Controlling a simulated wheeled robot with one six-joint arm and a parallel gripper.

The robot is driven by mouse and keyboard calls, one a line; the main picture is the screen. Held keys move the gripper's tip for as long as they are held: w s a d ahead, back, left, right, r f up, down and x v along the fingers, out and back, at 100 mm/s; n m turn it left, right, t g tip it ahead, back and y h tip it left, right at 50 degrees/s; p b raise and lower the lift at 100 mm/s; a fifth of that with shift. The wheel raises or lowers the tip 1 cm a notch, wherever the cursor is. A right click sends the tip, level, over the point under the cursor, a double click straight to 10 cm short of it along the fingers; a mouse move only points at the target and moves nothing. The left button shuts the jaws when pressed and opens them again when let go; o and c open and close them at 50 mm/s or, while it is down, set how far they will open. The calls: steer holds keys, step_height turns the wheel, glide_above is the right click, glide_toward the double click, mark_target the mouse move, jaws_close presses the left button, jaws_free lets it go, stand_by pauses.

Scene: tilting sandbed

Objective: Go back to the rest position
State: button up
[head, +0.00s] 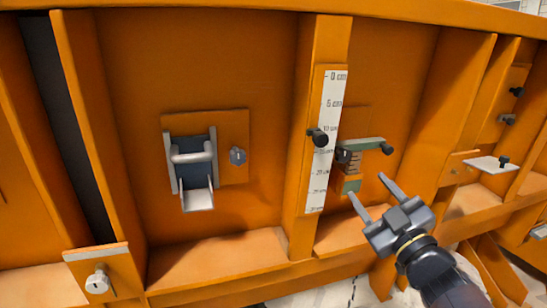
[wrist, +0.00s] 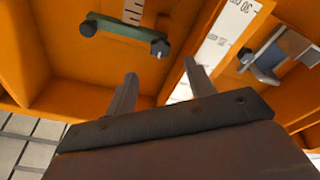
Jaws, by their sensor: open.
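My gripper (head: 370,202) is at the lower right of the head view, in front of the orange sandbed wall (head: 270,60). Its two grey fingers are spread apart with nothing between them. It also shows in the wrist view (wrist: 162,85), fingers pointing toward the orange panel. The green bar with black knobs (head: 362,145) is just above the fingertips in the head view. In the wrist view the green bar (wrist: 115,32) lies beyond the fingers at upper left, apart from them.
A white ruler scale (head: 325,140) runs down an orange post. A grey latch bracket (head: 192,165) and a small grey knob (head: 237,156) are left of it. A lock-like fitting (head: 98,282) sits lower left. A white plate (head: 490,164) juts out at right. Orange ribs and ledges stand out from the wall.

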mark_target(346, 155)
steer(key=x, duration=1)
steer(key=shift+r+p, duration=0.1)
steer(key=shift+p, duration=0.3)
steer(key=n, duration=0.2)
steer(key=shift+s+d+n+y, duration=0.15)
steer(key=shift+n+y, duration=0.25)
steer(key=n+g, duration=0.1)
steer(key=n, duration=0.3)
steer(key=shift+y, duration=0.3)
steer(key=n, duration=0.3)
steer(key=n+g, duration=0.1)
steer(key=n, duration=0.3)
steer(key=shift+d+r+g+y+p, duration=0.1)
steer(key=shift+r+g+y+p, duration=0.1)
steer(key=shift+g+y+p, duration=0.15)
steer(key=n, duration=0.6)
steer(key=shift+r+g+p, duration=0.15)
steer(key=shift+g+p, duration=0.2)
steer(key=n+h, duration=0.1)
steer(key=n, duration=0.2)
steer(key=n+h, duration=0.1)
steer(key=n, duration=0.1)
steer(key=shift+n+g, duration=0.3)
steer(key=shift+n, duration=0.1)
steer(key=shift+s, duration=0.15)
